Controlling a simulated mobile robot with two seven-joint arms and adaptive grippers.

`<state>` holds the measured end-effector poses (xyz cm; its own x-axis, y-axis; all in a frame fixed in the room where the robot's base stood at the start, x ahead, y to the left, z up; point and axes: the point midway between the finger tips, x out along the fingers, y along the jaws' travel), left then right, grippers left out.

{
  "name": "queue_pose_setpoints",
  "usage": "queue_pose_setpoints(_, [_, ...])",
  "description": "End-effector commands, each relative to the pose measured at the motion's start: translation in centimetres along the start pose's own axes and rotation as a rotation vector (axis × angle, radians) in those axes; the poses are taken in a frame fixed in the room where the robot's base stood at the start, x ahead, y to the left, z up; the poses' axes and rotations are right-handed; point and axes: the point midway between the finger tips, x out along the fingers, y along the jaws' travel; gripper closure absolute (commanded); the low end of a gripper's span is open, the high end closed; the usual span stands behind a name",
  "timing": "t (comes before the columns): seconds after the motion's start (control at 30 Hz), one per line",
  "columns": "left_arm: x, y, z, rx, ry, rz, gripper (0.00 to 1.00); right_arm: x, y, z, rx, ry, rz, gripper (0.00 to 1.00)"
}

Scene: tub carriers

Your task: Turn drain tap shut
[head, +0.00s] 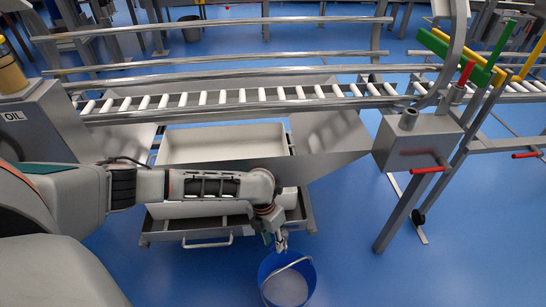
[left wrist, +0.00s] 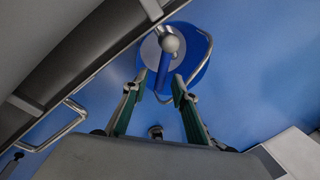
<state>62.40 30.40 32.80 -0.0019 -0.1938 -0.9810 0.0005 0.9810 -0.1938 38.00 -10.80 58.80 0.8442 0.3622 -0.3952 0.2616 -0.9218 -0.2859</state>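The drain tap (left wrist: 169,43) shows in the left wrist view as a round grey end with a blue lever (left wrist: 162,70) pointing back toward my gripper. In the head view the tap is hidden behind my arm and gripper. My left gripper (head: 281,243) is at the front right corner of the steel tub carrier, above the blue bucket (head: 286,284). In the left wrist view my left gripper (left wrist: 159,82) is open, with its green-padded fingers on either side of the lever. I cannot tell whether either finger touches it. My right gripper is in neither view.
A front handle bar (head: 208,243) is left of the gripper. A steel box (head: 410,150) with a red lever (head: 430,169) stands at right. Blue floor is free around the bucket.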

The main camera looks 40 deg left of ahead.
Motion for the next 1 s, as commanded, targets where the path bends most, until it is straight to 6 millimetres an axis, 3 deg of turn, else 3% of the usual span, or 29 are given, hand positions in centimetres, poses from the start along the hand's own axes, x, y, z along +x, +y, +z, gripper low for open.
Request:
queue_pose_setpoints(0.27, [-1.7, 0.0, 0.2, 0.001, -0.004, -0.001, 0.73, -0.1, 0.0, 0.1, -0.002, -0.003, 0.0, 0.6])
queue_pose_setpoints(0.7, [-10.0, 0.1, 0.1, 0.001, -0.003, 0.001, 0.73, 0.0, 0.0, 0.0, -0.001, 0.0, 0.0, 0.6])
queue_pose_setpoints(1.0, [-12.0, 0.0, 0.0, 0.0, 0.0, 0.0, 0.73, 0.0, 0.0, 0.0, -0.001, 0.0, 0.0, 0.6])
